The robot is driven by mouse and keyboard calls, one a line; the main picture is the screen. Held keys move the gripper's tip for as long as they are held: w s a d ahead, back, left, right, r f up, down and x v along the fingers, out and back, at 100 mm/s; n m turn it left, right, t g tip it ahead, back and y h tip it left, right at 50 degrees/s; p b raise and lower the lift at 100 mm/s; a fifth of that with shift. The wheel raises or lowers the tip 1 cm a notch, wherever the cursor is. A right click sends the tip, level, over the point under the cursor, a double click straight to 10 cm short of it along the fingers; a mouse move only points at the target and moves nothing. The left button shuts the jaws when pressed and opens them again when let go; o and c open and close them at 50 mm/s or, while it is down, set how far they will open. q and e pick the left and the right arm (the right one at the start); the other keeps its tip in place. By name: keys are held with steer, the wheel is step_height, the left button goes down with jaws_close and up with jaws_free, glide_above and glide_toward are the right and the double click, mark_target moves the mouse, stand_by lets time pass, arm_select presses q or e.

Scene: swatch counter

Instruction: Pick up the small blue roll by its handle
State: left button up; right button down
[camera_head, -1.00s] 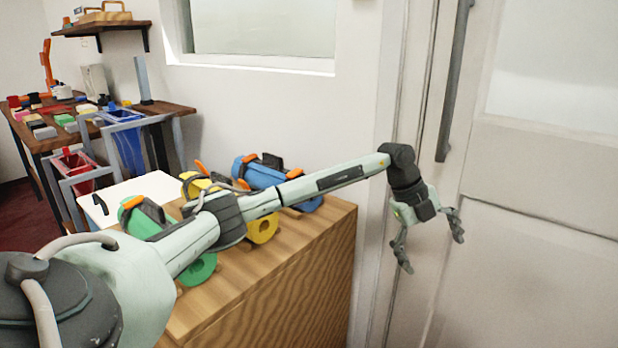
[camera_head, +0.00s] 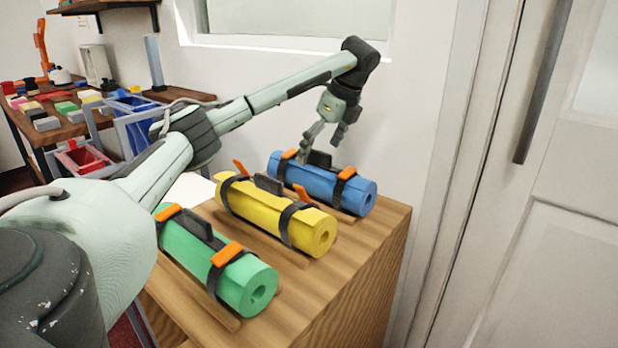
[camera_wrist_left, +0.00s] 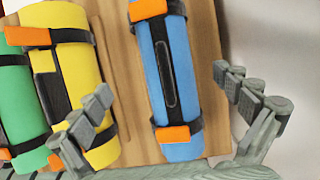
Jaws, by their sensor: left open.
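The small blue roll (camera_head: 327,185) lies on the wooden counter against the wall, with two dark straps and orange clips. Its black handle (camera_head: 319,159) runs along its top. My left gripper (camera_head: 321,140) is open and empty above the blue roll, fingers pointing down. In the left wrist view the blue roll (camera_wrist_left: 178,100) and its handle (camera_wrist_left: 167,74) lie between the spread fingers of the gripper (camera_wrist_left: 167,108). The left finger there overlaps the yellow roll in the picture. I cannot tell the exact height above the handle. My right gripper is not in view.
A yellow roll (camera_head: 272,216) and a green roll (camera_head: 214,262) with similar straps and handles lie beside the blue one on the counter (camera_head: 348,262). The wall is close behind the blue roll. A cluttered table (camera_head: 75,128) stands at the back left.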

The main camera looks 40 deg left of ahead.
mark_target(316, 165)
arm_select(q)
steer(key=x, duration=0.4)
steer(key=shift+w+d, duration=0.2)
steer(key=shift+d, duration=0.05)
steer(key=x, duration=0.2)
steer(key=shift+w+f, duration=0.2)
steer(key=shift+f, duration=0.2)
steer(key=shift+a+f, duration=0.3)
steer(key=shift+f, duration=0.2)
steer(key=c, duration=1.3)
steer(key=shift+c, duration=0.6)
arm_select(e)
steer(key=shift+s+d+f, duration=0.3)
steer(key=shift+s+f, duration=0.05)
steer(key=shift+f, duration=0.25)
arm_select(q)
steer(key=shift+r, duration=0.15)
